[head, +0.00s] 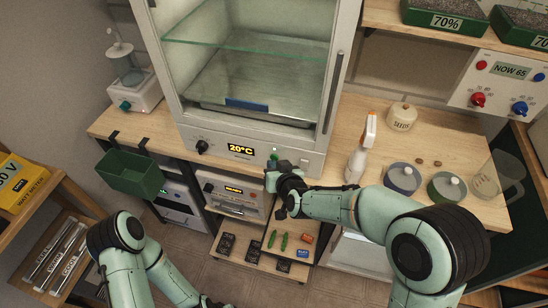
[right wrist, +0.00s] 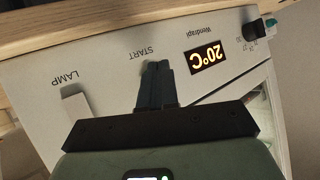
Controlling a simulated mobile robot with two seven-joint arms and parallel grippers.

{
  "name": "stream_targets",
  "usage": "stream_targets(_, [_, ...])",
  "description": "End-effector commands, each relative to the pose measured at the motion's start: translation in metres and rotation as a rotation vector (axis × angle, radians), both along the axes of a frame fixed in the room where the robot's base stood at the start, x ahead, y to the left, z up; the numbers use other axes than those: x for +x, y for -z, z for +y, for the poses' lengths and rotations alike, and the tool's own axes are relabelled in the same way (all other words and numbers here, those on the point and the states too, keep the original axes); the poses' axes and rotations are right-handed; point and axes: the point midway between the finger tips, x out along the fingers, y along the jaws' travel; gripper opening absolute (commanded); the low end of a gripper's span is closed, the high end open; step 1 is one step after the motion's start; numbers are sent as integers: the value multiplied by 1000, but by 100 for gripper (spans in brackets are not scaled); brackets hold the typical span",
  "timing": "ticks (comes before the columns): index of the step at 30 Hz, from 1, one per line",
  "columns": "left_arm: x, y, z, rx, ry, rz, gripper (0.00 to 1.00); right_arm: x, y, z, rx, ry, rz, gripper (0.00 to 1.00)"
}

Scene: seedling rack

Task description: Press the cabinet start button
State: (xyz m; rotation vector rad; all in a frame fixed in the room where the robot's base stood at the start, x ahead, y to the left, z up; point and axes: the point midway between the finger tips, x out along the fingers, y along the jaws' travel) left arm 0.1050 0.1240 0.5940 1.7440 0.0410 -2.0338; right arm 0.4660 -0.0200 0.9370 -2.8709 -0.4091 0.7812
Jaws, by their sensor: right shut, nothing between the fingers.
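The cabinet (head: 178,125) has a pale front panel with a lit 20°C display (head: 241,149) and a dark knob. In the right wrist view the panel (right wrist: 105,65) appears upside down, with the word START (right wrist: 144,53) just beyond my fingertips. My right gripper (right wrist: 155,68) is shut and empty, its fingertips at the panel by that label. The start button itself is hidden behind the fingers; I cannot tell whether they touch it. In the head view my right gripper (head: 272,172) is at the panel's lower right. My left gripper is not in view; only its arm shows.
A white LAMP switch (right wrist: 76,104) sits beside the START label. A spray bottle (head: 357,155) stands on the worktop right of the cabinet, close to my right arm. A second device (head: 222,195) and a low shelf with small items are below. A green bin (head: 130,174) hangs left.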

Motion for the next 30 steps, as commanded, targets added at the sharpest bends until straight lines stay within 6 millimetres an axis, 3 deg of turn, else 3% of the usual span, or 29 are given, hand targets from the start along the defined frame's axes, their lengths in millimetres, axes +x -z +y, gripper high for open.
stream_targets(16, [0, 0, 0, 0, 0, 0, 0, -12, 0, 4, 0, -1, 0, 0])
stream_targets(30, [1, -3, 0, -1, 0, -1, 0, -53, 0, 18, 1, -2, 1, 0])
